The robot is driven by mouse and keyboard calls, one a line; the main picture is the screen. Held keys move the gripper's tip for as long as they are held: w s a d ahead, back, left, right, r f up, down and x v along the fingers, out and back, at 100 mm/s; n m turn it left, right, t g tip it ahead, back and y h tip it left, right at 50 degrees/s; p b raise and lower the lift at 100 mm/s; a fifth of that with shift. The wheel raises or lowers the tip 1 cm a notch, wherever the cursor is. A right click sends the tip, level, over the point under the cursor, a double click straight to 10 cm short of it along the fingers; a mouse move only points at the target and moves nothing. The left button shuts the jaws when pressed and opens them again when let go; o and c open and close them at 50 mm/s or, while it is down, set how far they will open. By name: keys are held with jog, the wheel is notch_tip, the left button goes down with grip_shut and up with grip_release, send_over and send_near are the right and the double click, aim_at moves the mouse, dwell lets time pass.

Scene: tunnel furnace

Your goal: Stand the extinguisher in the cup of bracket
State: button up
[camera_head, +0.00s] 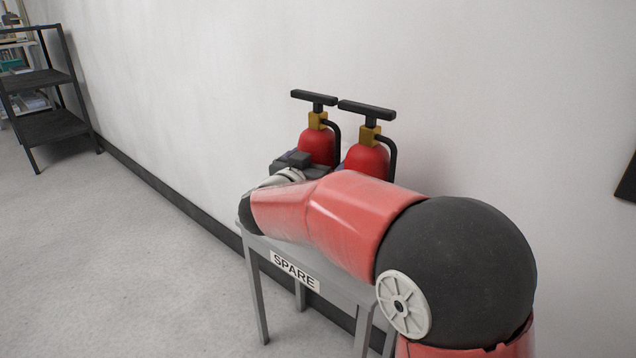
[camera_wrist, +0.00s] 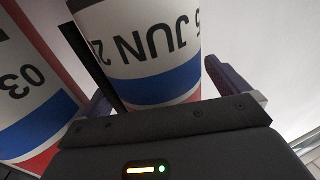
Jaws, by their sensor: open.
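Two red extinguishers with yellow necks and black handles stand upright side by side on a grey stand (camera_head: 255,243) marked SPARE. They are the left extinguisher (camera_head: 317,147) and the right extinguisher (camera_head: 366,158). My gripper (camera_head: 293,161) is at the left one, partly hidden by my arm. In the wrist view my gripper (camera_wrist: 163,95) is open, with a finger on each side of an extinguisher labelled "5 JUN 2" (camera_wrist: 150,55). I cannot tell whether the fingers touch it. The other extinguisher, labelled "03" (camera_wrist: 28,95), is close on the left. No bracket cup is identifiable.
A white wall (camera_head: 450,80) stands close behind the extinguishers. A dark shelf rack (camera_head: 50,125) is at the far left. A dark object (camera_head: 628,182) is cut off at the right edge. The grey floor (camera_head: 120,260) on the left is clear.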

jog(key=c, duration=2.1)
jog(key=shift+r, duration=0.35)
